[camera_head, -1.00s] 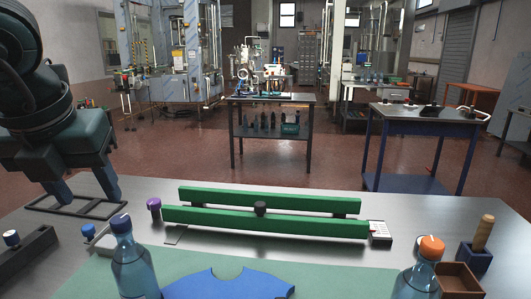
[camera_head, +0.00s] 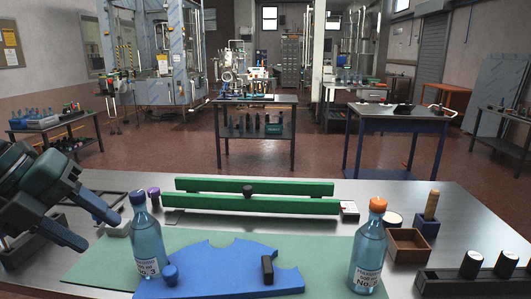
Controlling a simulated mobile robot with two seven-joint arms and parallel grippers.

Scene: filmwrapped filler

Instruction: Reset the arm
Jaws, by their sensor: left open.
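My left gripper (camera_head: 102,235) is at the left over the metal table (camera_head: 405,195). Its two fingers point down and to the right, spread apart with nothing between them. It is left of a blue bottle with a dark blue cap (camera_head: 147,235), apart from the blue plate. A second bottle with an orange cap (camera_head: 369,250) stands upright at the right. A blue flat plate (camera_head: 215,272) lies on the green mat (camera_head: 90,268), with a blue knob (camera_head: 170,274) and a dark handle (camera_head: 267,270) on it. My right gripper is not in view.
Two green rails (camera_head: 250,205) lie along the back, with a purple knob (camera_head: 154,192) at their left. A brown box (camera_head: 408,244), a wooden-handled tool in a blue block (camera_head: 428,215) and a black rack with round-topped pieces (camera_head: 470,280) are at the right.

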